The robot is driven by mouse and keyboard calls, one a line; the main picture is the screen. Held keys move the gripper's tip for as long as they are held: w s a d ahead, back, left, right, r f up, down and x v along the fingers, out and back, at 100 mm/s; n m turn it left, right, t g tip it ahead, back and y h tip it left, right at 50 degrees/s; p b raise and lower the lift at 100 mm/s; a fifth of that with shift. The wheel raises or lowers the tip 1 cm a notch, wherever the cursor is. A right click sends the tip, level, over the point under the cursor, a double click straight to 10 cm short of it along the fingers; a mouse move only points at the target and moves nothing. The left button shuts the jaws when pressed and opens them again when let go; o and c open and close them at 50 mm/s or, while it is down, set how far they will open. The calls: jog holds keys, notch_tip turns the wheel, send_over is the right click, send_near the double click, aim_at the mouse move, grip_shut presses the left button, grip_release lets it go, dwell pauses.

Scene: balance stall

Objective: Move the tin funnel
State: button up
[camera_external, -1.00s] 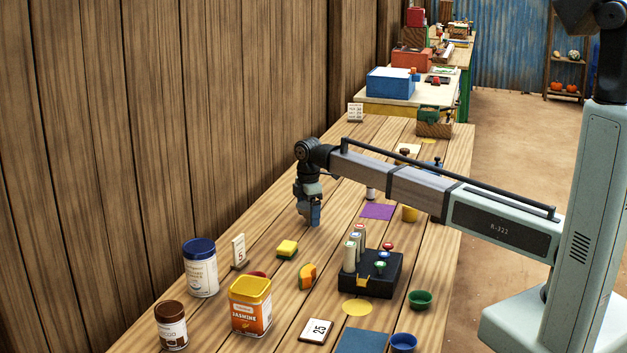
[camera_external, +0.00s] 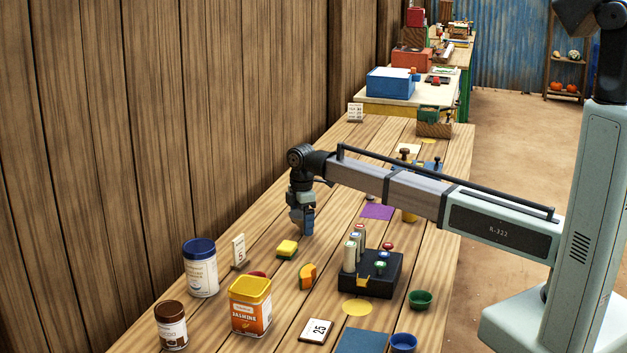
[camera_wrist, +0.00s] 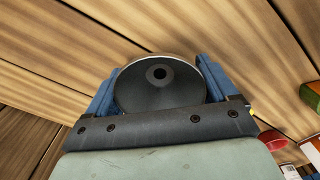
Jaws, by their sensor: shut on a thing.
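The tin funnel (camera_wrist: 145,95) shows in the wrist view as a grey round cone with a dark hole in its middle. It sits between the two blue fingers of my gripper (camera_external: 307,222), which is shut on it. In the external view my gripper points down over the wooden table, left of the purple square and behind the yellow sponge. The funnel cannot be made out there, and its height over the table is hard to tell.
A black block with coloured knobs (camera_external: 371,277) is to the front right. A purple square (camera_external: 377,212) lies to the right. Tins stand at front left.

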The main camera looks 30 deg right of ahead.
aim_at(302, 213)
jog(key=o, duration=0.8)
notch_tip(302, 213, up, 14)
dwell(0.3)
jog(key=shift+f, duration=0.1)
